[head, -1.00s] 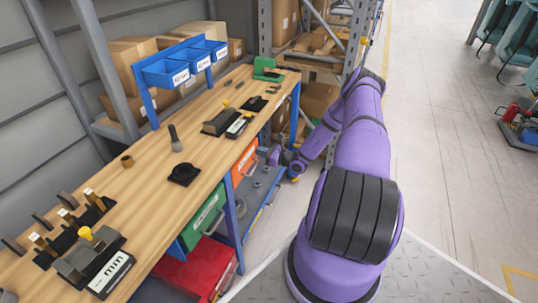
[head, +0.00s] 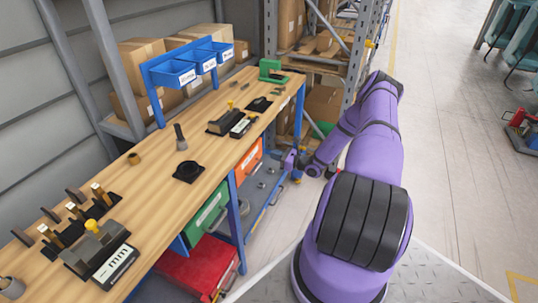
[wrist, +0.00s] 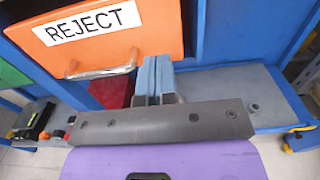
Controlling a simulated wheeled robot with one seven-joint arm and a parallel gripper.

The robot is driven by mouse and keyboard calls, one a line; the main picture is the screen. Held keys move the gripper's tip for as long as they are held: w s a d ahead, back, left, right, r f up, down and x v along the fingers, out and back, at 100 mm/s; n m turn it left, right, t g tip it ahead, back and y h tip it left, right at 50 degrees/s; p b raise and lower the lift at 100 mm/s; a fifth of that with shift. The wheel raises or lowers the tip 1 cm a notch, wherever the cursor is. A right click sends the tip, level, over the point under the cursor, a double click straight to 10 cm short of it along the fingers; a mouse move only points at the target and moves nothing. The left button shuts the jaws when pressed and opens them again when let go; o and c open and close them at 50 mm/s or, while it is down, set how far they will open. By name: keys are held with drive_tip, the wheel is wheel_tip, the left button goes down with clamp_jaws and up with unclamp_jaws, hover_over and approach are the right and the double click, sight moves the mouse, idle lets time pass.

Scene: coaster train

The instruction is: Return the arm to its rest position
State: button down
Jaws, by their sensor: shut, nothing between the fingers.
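My purple arm (head: 374,150) rises from my base and bends down on the right side of the workbench (head: 150,205). My gripper (head: 289,159) hangs low beside the bench's right side, below the tabletop, and looks small in the head view. In the wrist view its two blue-grey fingers (wrist: 155,78) are together with nothing between them. They point toward the orange drawer (wrist: 110,30) marked REJECT and the blue bench frame. The exact gap to the drawer cannot be told.
The orange drawer also shows in the head view (head: 249,161), above a grey lower shelf (head: 262,186). A green drawer (head: 207,214) and red box (head: 200,265) are nearer. Tall shelving (head: 350,60) stands behind my arm. Open floor (head: 450,150) lies to the right.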

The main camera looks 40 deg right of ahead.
drive_tip(key=v, duration=0.8)
drive_tip(key=shift+s+d, duration=0.2)
drive_tip(key=shift+s, duration=0.05)
drive_tip(key=shift+f, duration=0.1)
drive_tip(key=w+a+r+n+g+y, duration=0.25)
drive_tip(key=a+r+n+g, duration=0.2)
drive_tip(key=r, duration=0.45)
drive_tip(key=w+a+r+n+g+y, duration=0.2)
drive_tip(key=a+r+n+g+y, duration=0.15)
drive_tip(key=r+n, duration=0.35)
drive_tip(key=s+a+r+n+g+h, duration=0.1)
drive_tip(key=a+r+n+g+h, duration=0.2)
drive_tip(key=a+r, duration=0.55)
drive_tip(key=s+a+r+n+g+h, duration=0.1)
drive_tip(key=a+r+n+g, duration=0.3)
drive_tip(key=r, duration=0.7)
drive_tip(key=s+a+r+n+h, duration=0.5)
drive_tip(key=s+a+r+n, duration=0.2)
drive_tip(key=s+a+r, duration=0.5)
drive_tip(key=s+a+r+n+t+h, duration=0.1)
drive_tip(key=s+r+n+h, duration=0.1)
drive_tip(key=s, duration=0.5)
drive_tip(key=s+a+r+n+t+h, duration=0.2)
drive_tip(key=s+r+n, duration=0.2)
drive_tip(key=s, duration=0.3)
drive_tip(key=shift+s+a+r+t, duration=0.2)
drive_tip(key=shift+s+r+t, duration=0.1)
drive_tip(key=shift+r, duration=0.55)
